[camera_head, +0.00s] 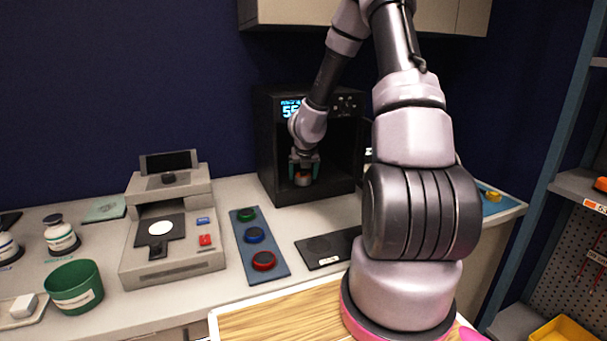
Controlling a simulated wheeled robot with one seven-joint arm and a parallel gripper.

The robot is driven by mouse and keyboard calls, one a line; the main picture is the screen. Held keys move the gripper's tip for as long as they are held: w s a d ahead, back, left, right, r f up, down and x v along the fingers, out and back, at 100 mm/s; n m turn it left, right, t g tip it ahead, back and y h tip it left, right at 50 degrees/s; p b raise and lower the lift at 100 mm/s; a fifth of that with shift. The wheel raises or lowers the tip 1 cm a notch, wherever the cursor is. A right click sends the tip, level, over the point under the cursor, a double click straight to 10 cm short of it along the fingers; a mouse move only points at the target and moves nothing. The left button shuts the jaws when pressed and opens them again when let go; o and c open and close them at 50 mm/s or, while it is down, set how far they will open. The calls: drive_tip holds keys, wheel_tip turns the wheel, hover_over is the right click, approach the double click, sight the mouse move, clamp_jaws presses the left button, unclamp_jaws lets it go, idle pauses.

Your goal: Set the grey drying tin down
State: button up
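My gripper (304,172) is inside the open front of a black oven-like box (266,150), pointing down. Its two teal fingers stand on either side of a small round object (303,180) low in the chamber. That object looks greyish with an orange tint, and may be the drying tin. It is too small and dark to tell whether the fingers touch it, or whether it rests on the chamber floor. The box has a lit blue display reading "55" or similar, partly hidden by my arm.
On the counter stand a grey instrument with a white disc (160,228), a blue strip (272,271) with green, blue and red round pieces, a flat black plate (329,248), a green tub (74,286) and a white bottle (61,236). A cabinet (440,14) hangs above.

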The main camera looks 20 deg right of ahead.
drive_tip(key=shift+o, duration=0.2)
drive_tip(key=shift+s+r, duration=0.15)
drive_tip(key=shift+r, duration=0.3)
drive_tip(key=s+a, duration=0.3)
drive_tip(key=s, duration=0.9)
drive_tip(key=s+a+r+n+t+y, duration=0.1)
drive_tip(key=s+a+r+n, duration=0.15)
drive_tip(key=r+n, duration=0.75)
drive_tip(key=s+a+r+n+t+y, duration=0.15)
drive_tip(key=a+r+n, duration=0.25)
drive_tip(key=r+n, duration=0.6)
drive_tip(key=s+r+n+g+y, duration=0.1)
drive_tip(key=s+r+n, duration=1.1)
drive_tip(key=s+n, duration=0.3)
drive_tip(key=shift+s+a, duration=0.15)
drive_tip(key=shift+a, duration=0.15)
drive_tip(key=shift+r, duration=0.1)
